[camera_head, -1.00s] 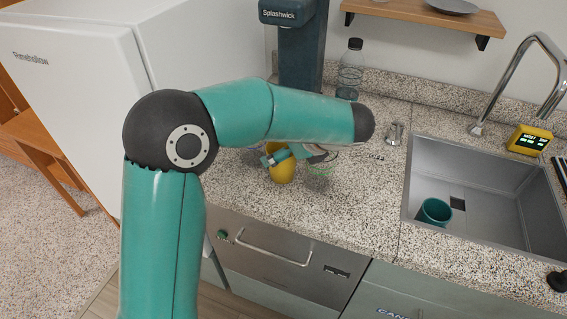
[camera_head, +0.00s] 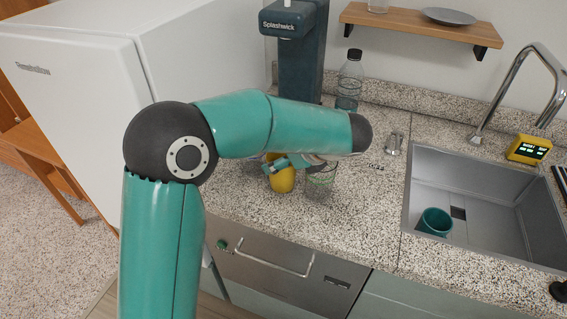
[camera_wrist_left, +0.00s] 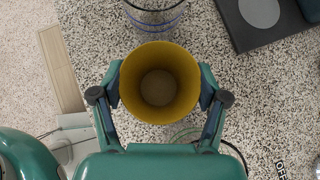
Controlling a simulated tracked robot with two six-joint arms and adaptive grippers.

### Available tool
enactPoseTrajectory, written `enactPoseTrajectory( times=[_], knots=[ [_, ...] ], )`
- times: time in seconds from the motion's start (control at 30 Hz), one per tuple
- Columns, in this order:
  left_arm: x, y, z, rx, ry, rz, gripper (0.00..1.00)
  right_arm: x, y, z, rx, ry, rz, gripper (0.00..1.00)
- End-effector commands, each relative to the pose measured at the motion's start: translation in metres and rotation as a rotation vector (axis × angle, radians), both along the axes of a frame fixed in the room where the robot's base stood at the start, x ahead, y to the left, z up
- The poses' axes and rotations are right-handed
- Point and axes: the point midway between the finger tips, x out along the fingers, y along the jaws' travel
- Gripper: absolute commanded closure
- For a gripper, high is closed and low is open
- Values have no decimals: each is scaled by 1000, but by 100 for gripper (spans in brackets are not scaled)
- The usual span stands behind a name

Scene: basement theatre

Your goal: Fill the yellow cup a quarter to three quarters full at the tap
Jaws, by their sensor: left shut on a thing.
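The yellow cup (camera_head: 281,181) is upright at the counter, left of the sink, partly hidden by my left arm and gripper. In the left wrist view I look down into the yellow cup (camera_wrist_left: 160,112). No water is clearly visible in it. My left gripper (camera_wrist_left: 160,86) is shut on it, one finger on each side; in the head view the gripper (camera_head: 277,163) shows at its rim. I cannot tell whether the cup touches the counter. The tap (camera_head: 487,112) is a chrome arched spout over the sink (camera_head: 485,180), well to the right. My right gripper is not in view.
A clear glass (camera_head: 321,180) stands close right of the yellow cup. A teal cup (camera_head: 434,222) is in the sink. A bottle (camera_head: 349,82) and a dark dispenser (camera_head: 300,60) stand behind. A yellow display box (camera_head: 528,149) sits by the tap.

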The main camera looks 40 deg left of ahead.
Motion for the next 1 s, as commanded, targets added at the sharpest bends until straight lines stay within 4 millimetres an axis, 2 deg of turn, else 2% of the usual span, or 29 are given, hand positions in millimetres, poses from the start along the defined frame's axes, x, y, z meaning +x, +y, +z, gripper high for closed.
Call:
enactPoseTrajectory(
  times=[0.27,0.47,0.7,0.8,1.0],
  knots=[
    [0,0,29,-1,-5,-1,63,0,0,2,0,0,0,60],
    [1,-1,78,-1,-7,0,63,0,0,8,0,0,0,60],
    [1,-1,145,-2,-6,1,63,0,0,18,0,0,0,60],
    [1,-1,166,-2,-5,-1,63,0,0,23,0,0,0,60],
    [1,-1,191,0,-1,-1,63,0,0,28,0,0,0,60]
  ],
)
